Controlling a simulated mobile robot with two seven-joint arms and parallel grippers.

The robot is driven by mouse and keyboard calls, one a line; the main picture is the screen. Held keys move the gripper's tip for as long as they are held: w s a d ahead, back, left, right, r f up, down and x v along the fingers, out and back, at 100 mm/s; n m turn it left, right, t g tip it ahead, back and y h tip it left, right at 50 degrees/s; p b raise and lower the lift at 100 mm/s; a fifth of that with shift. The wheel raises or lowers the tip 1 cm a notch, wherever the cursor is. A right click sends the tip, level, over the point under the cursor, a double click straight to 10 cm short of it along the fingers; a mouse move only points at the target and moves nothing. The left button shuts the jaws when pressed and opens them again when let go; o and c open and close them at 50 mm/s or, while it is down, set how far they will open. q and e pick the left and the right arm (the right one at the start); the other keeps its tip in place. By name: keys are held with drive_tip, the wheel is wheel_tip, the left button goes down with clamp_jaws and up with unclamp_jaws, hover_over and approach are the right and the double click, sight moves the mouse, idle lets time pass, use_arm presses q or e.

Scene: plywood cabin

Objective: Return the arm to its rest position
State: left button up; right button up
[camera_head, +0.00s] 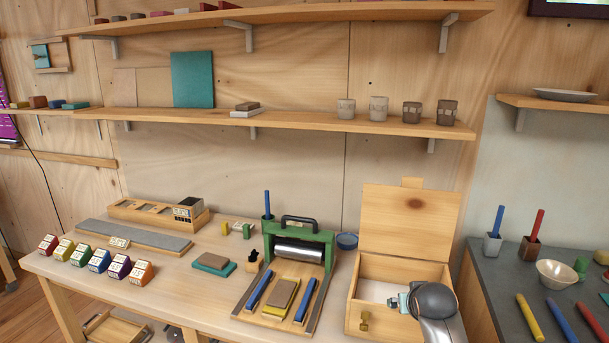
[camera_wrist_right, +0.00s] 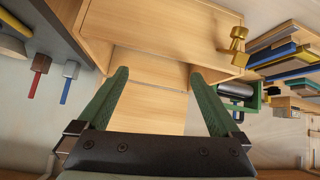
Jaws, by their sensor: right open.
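My right arm comes in from the bottom right of the head view, in front of the wooden box. Its gripper (camera_head: 399,303) is mostly hidden there behind the wrist. In the right wrist view the two green fingers of this gripper (camera_wrist_right: 160,75) are spread apart with nothing between them. The wooden box (camera_head: 362,293) has its lid (camera_head: 408,222) raised at the back. The box also shows in the wrist view (camera_wrist_right: 150,22), with its brass knob (camera_wrist_right: 235,45) at upper right. My left gripper is not in view.
A green-framed roller press (camera_head: 328,250) stands left of the box. A grey counter (camera_head: 500,290) with cups, a bowl and coloured sticks is close on the right. Several coloured blocks (camera_head: 98,260) line the table's left. Shelves (camera_head: 300,122) run along the wall above.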

drive_tip(key=s+a+f+n+y, duration=0.1)
drive_tip(key=s+f, duration=0.7)
drive_tip(key=f, duration=0.4)
drive_tip(key=s+a+f+y, duration=0.1)
drive_tip(key=s+a+f, duration=0.1)
drive_tip(key=s, duration=0.7)
drive_tip(key=s+a+f+n+y, duration=0.1)
drive_tip(key=s+a+f, duration=0.1)
drive_tip(key=s+f, duration=0.3)
drive_tip(key=s+a+f+y, duration=0.1)
drive_tip(key=s+f, duration=0.3)
drive_tip(key=s, duration=0.9)
drive_tip(key=shift+s+a+f+n, duration=0.15)
drive_tip(key=shift+s+a+n, duration=0.25)
drive_tip(key=shift+a, duration=0.2)
